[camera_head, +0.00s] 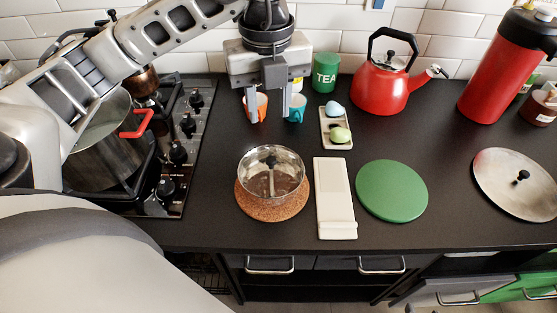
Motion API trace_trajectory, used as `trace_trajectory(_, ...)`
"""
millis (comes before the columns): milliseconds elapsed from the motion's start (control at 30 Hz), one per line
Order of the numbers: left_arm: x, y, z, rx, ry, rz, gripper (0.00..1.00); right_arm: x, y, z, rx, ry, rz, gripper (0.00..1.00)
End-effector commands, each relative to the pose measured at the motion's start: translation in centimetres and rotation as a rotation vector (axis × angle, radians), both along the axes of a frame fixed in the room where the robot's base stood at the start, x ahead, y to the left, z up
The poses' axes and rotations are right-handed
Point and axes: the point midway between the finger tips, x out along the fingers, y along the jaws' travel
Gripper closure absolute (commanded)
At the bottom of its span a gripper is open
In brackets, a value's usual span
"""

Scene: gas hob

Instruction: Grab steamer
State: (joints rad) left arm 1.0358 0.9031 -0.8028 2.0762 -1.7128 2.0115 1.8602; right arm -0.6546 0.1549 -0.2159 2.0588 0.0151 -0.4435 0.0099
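The steamer (285,185) is a shiny round metal basket with a central post and black knob. It sits on a round cork mat (272,213) on the dark counter, left of centre. My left gripper (269,114) points down above the back of the counter, behind and above the steamer in the picture, apart from it. Its two fingers are spread with nothing held between them. The fingers partly cover an orange cup (261,104) and a teal cup (297,108). My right gripper is out of view.
A large pot (100,150) with a red handle stands on the gas hob at left. A white rest (335,195), green disc (391,191) and metal lid (515,190) lie to the right. A red kettle (385,90), tea tin (326,75) and red flask (500,75) stand behind.

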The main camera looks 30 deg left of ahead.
Motion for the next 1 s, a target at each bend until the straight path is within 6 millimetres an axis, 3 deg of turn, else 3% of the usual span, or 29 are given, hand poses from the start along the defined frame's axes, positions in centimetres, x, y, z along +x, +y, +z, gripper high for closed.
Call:
trace_trajectory(33,-0.1,-0.1,-1.7,-0.003,0.007,-0.003,0.64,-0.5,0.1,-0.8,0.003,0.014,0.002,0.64)
trace_trajectory(100,-0.2,-0.1,-3.2,-0.003,0.008,-0.003,0.64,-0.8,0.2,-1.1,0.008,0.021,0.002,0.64)
trace_trajectory(300,-0.1,-0.1,-6.5,-0.002,0.005,-0.002,0.64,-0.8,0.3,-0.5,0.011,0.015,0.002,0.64)
trace_trajectory(567,-0.2,-0.2,-8.3,-0.002,0.003,-0.004,0.64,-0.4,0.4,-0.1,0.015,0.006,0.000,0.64)
trace_trajectory(833,-0.5,-0.6,-12.1,-0.003,0.003,-0.003,0.64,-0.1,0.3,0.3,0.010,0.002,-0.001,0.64)
trace_trajectory(1000,-0.5,-0.6,-12.9,-0.004,0.001,-0.005,0.64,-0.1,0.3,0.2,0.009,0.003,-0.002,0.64)
